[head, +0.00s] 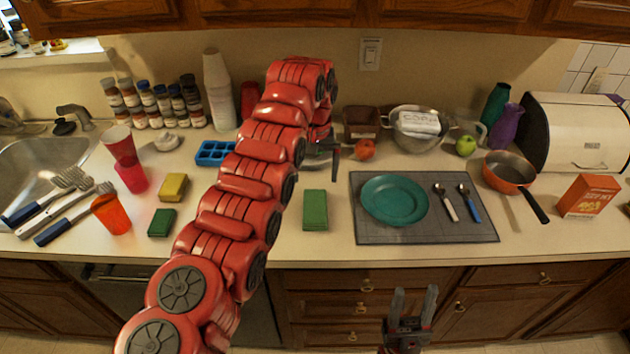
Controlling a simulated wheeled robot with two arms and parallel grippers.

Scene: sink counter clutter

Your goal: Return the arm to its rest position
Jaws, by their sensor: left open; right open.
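My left arm reaches up across the counter from the lower left. Its gripper (326,153) is over the back of the counter, left of a red apple (365,149). It is open and partly hidden by my own arm; I see nothing held in it. My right gripper (414,297) is low in the picture, in front of the drawers below the counter edge. Its two fingers point up, apart and empty.
A green sponge (315,210) lies right of my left arm. A grey mat (358,230) bears a teal plate (394,201) and two spoons. A colander (418,129), an orange pan (509,171) and a blue ice tray (215,153) stand around. Cups and spatulas crowd the left.

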